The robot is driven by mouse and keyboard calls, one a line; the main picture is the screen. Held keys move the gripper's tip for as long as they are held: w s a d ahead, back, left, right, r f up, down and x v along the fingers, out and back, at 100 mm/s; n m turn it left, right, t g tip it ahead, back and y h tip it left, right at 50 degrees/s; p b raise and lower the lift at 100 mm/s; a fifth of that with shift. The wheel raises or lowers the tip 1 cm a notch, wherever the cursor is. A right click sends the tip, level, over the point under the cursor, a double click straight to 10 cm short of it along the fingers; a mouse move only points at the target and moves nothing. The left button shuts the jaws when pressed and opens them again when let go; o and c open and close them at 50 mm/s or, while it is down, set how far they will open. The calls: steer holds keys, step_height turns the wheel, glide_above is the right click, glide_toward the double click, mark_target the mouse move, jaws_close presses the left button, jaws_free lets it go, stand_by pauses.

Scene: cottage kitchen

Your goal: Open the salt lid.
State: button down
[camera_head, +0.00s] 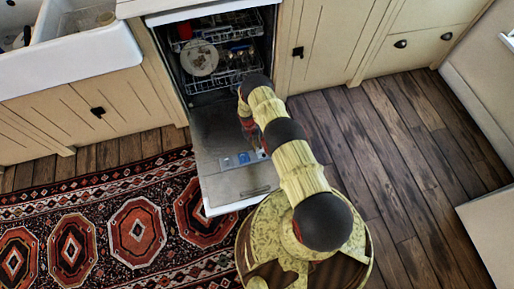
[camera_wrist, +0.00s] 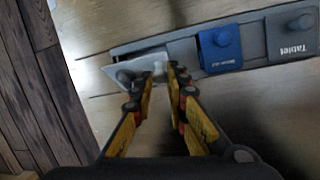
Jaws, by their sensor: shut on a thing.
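The salt lid (camera_wrist: 118,69) is the grey lid with a round knob at the left end of the dispenser strip in the wrist view. It sits at a slant to the strip, so it looks tilted up. My gripper (camera_wrist: 160,70) has its two fingertips close together at the lid's right part, shut on it; the fingers hide the exact contact.
Right of the salt lid are a blue lid (camera_wrist: 220,48) and a dark grey lid marked Tablet (camera_wrist: 291,32), both lying flat. The dishwasher racks (camera_head: 215,55) hold a plate (camera_head: 199,58) and other dishes. A patterned rug (camera_head: 105,225) lies left; wooden floor is clear at right.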

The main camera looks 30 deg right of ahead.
steer(key=shift+w+d+g, duration=0.25)
steer(key=shift+w+g, duration=0.2)
steer(key=shift+g, duration=0.35)
steer(key=shift+w+g, duration=0.1)
steer(key=shift+g, duration=0.2)
steer(key=shift+r, duration=0.1)
steer(key=c, duration=1.8)
jaws_free()
steer(key=shift+o, duration=0.3)
steer(key=shift+a, duration=0.1)
steer(key=d+v, duration=0.1)
steer(key=v, duration=1.1)
steer(key=shift+a, duration=0.3)
